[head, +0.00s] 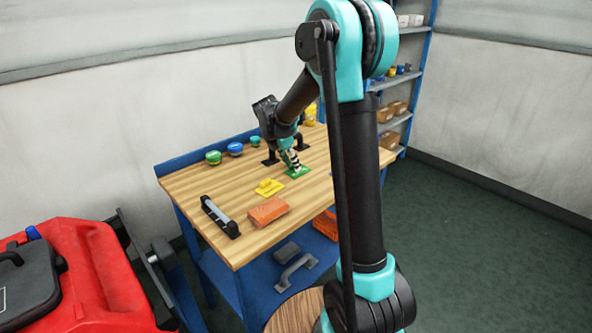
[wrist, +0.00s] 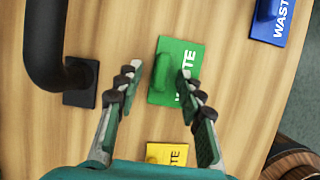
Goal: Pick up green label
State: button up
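The green label (wrist: 178,68) lies flat on the wooden workbench, with a raised green grip on its left part and white lettering on its right. In the head view the green label (head: 298,172) shows just below my gripper (head: 290,160). In the wrist view my gripper (wrist: 156,88) is open, its fingers spread apart. The right finger overlaps the label's right part in the picture and hides some letters; the left finger appears left of the label over bare wood. I cannot tell how high the fingertips are above it.
A yellow label (wrist: 166,153) lies nearer, and a blue label (wrist: 272,20) lies at upper right. A black handle (wrist: 80,80) stands left of the green label. On the workbench (head: 185,182) are also an orange block (head: 268,211) and a dark bar (head: 220,215).

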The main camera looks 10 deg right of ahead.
aim_at(291, 164)
jog(key=shift+c, duration=0.5)
grip_shut()
jog(key=shift+r, duration=0.2)
notch_tip(291, 164, up, 20)
jog(key=shift+f, duration=0.15)
